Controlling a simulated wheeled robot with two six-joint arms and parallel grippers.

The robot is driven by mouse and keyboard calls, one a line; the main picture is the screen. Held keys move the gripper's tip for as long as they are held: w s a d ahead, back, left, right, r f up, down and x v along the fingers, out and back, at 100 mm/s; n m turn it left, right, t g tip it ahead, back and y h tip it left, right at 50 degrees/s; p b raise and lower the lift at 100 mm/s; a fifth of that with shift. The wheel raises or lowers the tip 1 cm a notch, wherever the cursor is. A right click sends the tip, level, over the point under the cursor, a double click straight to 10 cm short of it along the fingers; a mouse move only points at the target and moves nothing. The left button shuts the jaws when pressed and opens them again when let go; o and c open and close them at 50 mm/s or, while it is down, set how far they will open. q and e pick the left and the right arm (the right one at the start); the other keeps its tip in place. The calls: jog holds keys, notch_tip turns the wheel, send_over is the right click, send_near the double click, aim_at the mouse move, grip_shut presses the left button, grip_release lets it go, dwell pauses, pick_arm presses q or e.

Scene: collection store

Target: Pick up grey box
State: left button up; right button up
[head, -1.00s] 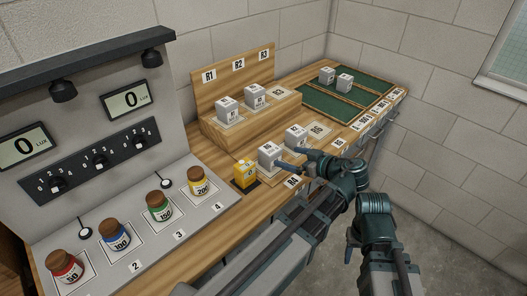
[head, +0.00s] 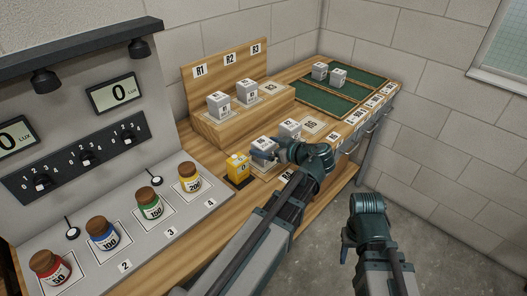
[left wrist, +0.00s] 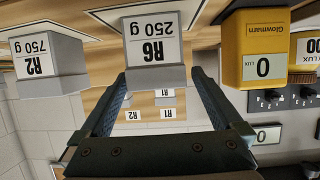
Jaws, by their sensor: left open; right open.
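The grey box labelled R6, 250 g (left wrist: 153,52), stands on the wooden bench and fills the upper middle of the left wrist view, which is upside down. In the head view the same box (head: 263,146) is partly covered by my gripper. My left gripper (left wrist: 160,73) is open, with one finger at each side of the box's lower edge; I cannot tell whether they touch it. In the head view my left gripper (head: 272,154) is at the box's front. My right gripper (head: 348,238) hangs low over the floor, open and empty, mostly hidden behind its arm.
A yellow light meter (head: 238,168) stands close to the left of the box, another grey box (head: 290,129) to its right. Two grey boxes (head: 218,105) (head: 246,91) sit on the raised step behind. Coloured jars (head: 150,203) stand left. Green trays (head: 345,85) hold two boxes.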

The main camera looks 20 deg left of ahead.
aim_at(257, 143)
pick_arm(q)
jog(key=b+x, duration=0.1)
jog(key=x, duration=0.4)
jog(key=shift+w+b, duration=0.15)
jog(key=shift+b, duration=0.2)
jog(key=c, duration=1.5)
jog(key=shift+c, duration=0.2)
jog(key=shift+r, duration=0.15)
notch_tip(257, 143, up, 10)
jog(key=p, duration=1)
